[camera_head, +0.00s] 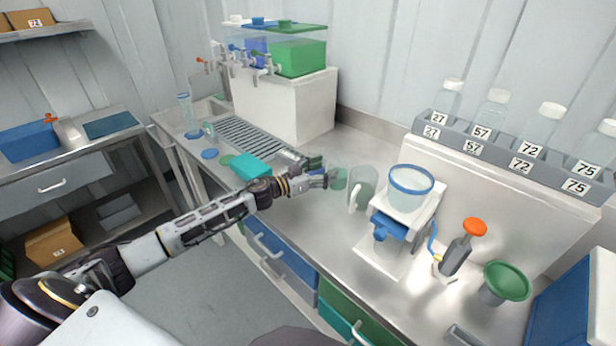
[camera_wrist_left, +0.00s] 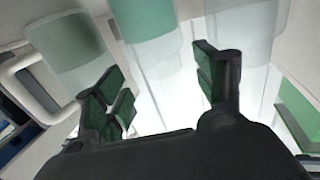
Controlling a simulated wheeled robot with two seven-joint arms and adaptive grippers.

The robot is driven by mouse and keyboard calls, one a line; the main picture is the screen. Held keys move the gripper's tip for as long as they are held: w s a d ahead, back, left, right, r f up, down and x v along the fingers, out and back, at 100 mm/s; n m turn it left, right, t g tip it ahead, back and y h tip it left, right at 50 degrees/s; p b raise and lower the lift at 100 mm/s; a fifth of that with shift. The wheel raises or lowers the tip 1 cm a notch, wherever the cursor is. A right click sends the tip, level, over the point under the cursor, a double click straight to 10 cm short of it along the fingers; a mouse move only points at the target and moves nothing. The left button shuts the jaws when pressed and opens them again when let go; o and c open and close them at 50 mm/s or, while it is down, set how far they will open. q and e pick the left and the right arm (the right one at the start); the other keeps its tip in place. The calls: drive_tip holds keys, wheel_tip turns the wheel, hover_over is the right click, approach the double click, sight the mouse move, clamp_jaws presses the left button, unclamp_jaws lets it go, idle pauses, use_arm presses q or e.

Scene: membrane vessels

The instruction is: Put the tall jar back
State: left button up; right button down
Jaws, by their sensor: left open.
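My left gripper (camera_head: 318,180) reaches in from the left over the counter, with its fingers open. A clear vessel with a green tint (camera_head: 338,179) stands just past its fingertips. In the left wrist view, a tall clear vessel with a green band (camera_wrist_left: 152,60) lies between and beyond the open fingers (camera_wrist_left: 165,95); contact cannot be told. A clear jug with a white handle (camera_head: 364,186) stands just right of it and also shows at left in the wrist view (camera_wrist_left: 70,45). Another tall clear vessel (camera_head: 185,108) stands at the far left end. Which is the tall jar is unclear.
A stand with a blue-rimmed bowl (camera_head: 410,188) is right of the jug. Blue (camera_head: 209,154) and green discs lie on the counter's left part. Numbered bottles line the back shelf (camera_head: 510,157). Bare counter lies in front of the jug.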

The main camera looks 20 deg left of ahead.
use_arm(q)
drive_tip(key=shift+v, duration=2.3)
drive_tip(key=shift+s+a, duration=0.15)
drive_tip(key=shift+a, duration=0.05)
drive_tip(key=shift+s+a, duration=0.15)
drive_tip(key=shift+s, duration=0.2)
use_arm(e)
drive_tip(key=shift+w+a, duration=0.35)
drive_tip(key=shift+w, duration=0.35)
drive_tip(key=shift+w, duration=0.25)
use_arm(q)
wheel_tip(320, 180, up, 10)
drive_tip(key=p, duration=0.9)
drive_tip(key=shift+f, duration=0.2)
use_arm(e)
drive_tip(key=s+a+r, duration=0.5)
drive_tip(key=s+r, duration=0.1)
drive_tip(key=r, duration=0.2)
drive_tip(key=shift+g+y, duration=0.3)
drive_tip(key=shift+y, duration=0.1)
